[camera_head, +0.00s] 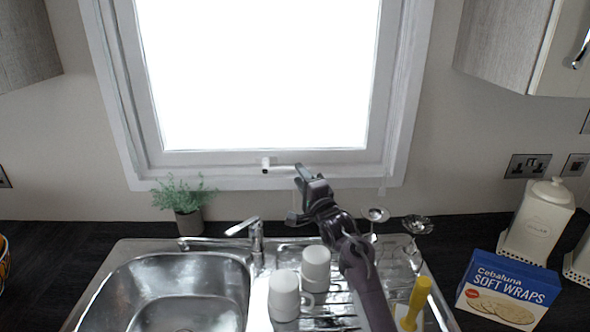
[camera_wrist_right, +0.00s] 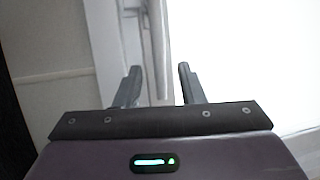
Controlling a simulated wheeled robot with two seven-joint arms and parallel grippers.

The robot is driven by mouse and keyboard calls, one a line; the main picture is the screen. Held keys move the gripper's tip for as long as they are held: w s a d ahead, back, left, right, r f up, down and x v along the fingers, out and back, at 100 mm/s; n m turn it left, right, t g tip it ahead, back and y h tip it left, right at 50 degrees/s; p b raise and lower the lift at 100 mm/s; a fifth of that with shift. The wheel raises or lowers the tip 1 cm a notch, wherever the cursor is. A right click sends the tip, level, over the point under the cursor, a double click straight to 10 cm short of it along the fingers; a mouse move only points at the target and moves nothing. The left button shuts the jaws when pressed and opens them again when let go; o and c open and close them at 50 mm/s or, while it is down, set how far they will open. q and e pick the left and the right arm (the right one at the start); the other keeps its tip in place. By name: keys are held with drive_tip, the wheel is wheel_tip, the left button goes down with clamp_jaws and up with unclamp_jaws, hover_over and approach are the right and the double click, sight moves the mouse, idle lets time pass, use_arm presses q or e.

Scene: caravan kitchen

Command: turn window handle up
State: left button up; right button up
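The white window handle (camera_head: 279,168) sits on the bottom rail of the window frame and lies about horizontal, pointing right from its mount. My right gripper (camera_head: 300,177) is at the handle's free right end. In the right wrist view my right gripper (camera_wrist_right: 158,82) has its two fingers apart. A pale bar that looks like the handle (camera_wrist_right: 161,45) runs between them, with a gap visible on each side. I cannot tell how deep it reaches between the fingers. My left gripper is in neither view.
Below the window are a sink (camera_head: 180,290) with a tap (camera_head: 256,240) and a drainer holding white mugs (camera_head: 284,295), glasses (camera_head: 415,226) and a yellow-handled item (camera_head: 414,300). A potted plant (camera_head: 186,205) stands left, a wraps box (camera_head: 507,291) right.

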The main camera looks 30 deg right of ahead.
sight(287, 170)
drive_tip(key=x, duration=0.4)
drive_tip(key=shift+w+p, duration=0.1)
drive_tip(key=shift+p, duration=0.3)
drive_tip(key=shift+c, duration=0.2)
clamp_jaws()
drive_tip(key=shift+f, duration=0.1)
